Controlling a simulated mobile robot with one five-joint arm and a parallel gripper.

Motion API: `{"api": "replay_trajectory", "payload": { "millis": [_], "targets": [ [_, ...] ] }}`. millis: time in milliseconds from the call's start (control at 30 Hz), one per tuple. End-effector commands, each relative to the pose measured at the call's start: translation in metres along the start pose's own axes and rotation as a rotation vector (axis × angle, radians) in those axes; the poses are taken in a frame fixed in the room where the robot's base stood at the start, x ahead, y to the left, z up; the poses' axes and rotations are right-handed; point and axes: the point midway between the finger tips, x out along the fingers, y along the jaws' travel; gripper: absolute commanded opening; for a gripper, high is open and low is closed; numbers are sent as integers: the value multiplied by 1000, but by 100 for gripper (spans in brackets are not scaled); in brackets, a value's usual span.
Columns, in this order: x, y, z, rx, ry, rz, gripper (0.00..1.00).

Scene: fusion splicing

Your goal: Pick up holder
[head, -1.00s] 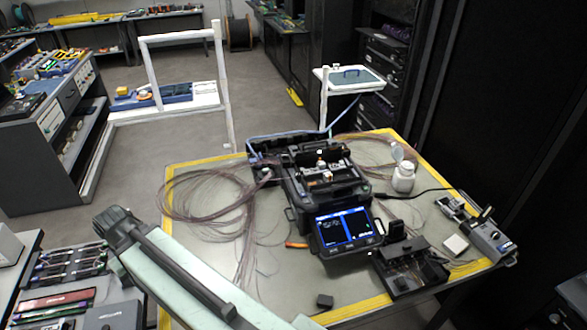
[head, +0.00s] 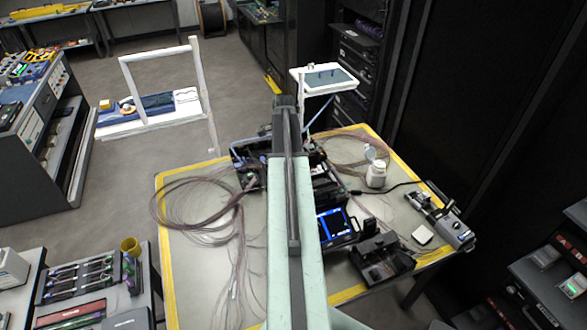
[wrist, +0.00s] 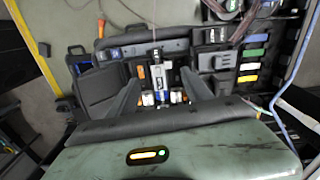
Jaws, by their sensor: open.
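The black fusion splicer (head: 325,185) stands on the yellow-edged table, its lit screen (head: 335,224) facing the front; my arm covers its left part. In the wrist view its dark body (wrist: 97,88) lies below my gripper (wrist: 160,82). My gripper is open, with its two grey fingers apart. Between and beyond them is a small silver-and-white part (wrist: 161,76) in the splicer, with orange bits beside it. This may be the holder, but I cannot tell for sure. Nothing shows as held. In the head view my arm hides the fingers.
Loose fibre coils (head: 195,208) lie on the table left of the splicer. A white bottle (head: 376,175) stands to its right. A black device (head: 380,260) and a grey tool (head: 455,230) are at the right front. A white stand (head: 325,78) is behind, and dark racks rise at right.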

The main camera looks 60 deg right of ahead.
Motion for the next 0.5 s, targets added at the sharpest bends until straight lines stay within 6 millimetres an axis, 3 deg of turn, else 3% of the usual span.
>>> {"api": "replay_trajectory", "payload": {
  "millis": [33, 133, 500],
  "targets": [
    [-7, 3, -19, 54, 0, 0, 58],
    [-8, 7, -33, 106, 0, 0, 58],
    [24, 8, -32, 107, 0, 0, 58]
  ]
}}
